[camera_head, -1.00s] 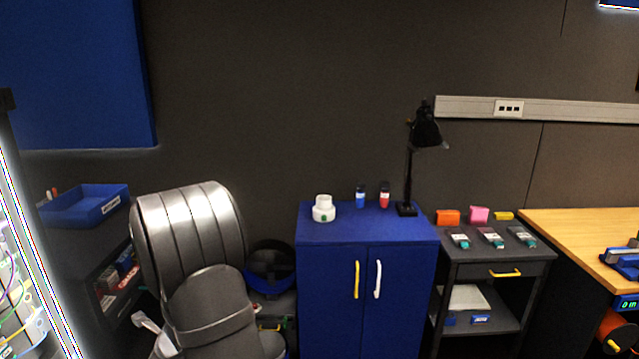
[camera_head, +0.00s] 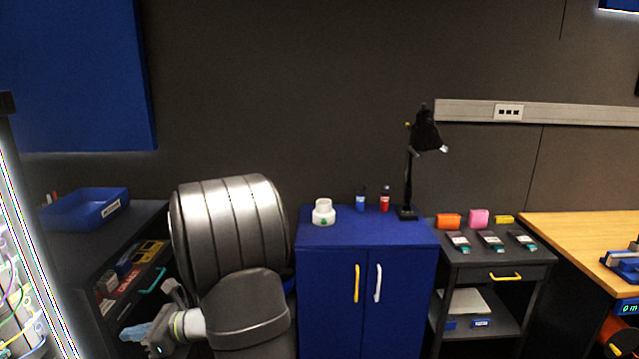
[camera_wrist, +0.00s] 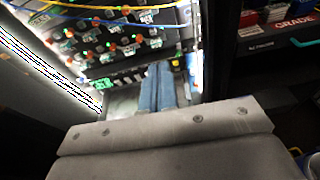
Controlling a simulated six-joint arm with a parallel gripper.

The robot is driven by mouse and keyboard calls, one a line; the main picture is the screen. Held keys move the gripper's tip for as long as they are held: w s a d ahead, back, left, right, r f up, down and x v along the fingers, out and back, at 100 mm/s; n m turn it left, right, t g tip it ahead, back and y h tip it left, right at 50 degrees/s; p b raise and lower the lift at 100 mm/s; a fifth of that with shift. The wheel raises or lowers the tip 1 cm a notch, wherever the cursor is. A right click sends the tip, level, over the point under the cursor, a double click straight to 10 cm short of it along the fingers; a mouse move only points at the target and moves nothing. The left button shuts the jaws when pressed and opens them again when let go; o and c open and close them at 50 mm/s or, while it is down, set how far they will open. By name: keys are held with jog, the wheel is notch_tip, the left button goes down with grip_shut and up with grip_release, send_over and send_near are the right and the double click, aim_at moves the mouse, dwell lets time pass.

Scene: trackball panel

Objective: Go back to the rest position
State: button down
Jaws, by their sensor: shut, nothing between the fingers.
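My gripper (camera_head: 134,332) is at the lower left of the head view, low in front of the dark shelf unit (camera_head: 70,245). Its blue fingers point left, towards the lit rack with cables (camera_head: 18,300) at the left edge. In the wrist view my gripper (camera_wrist: 158,70) shows its two blue fingers side by side, shut and empty. Beyond them is a panel (camera_wrist: 110,40) with several orange and green parts and blue and yellow cables. I cannot tell from these views whether the fingertips are touching anything.
A blue cabinet (camera_head: 325,275) stands right of my arm, with a white container (camera_head: 323,212), two small bottles and a black lamp (camera_head: 410,170) on top. Further right are a dark drawer cart (camera_head: 495,262) and a wooden table (camera_head: 575,235). A blue bin (camera_head: 85,210) sits on the shelf unit.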

jog(key=shift+w+a+r+y, duration=0.1)
jog(key=shift+a+r+y, duration=0.15)
jog(key=shift+r+y, duration=0.7)
jog(key=shift+w+a+r+y, duration=0.1)
jog(key=shift+a+r+y, duration=0.15)
jog(key=shift+r, duration=1.25)
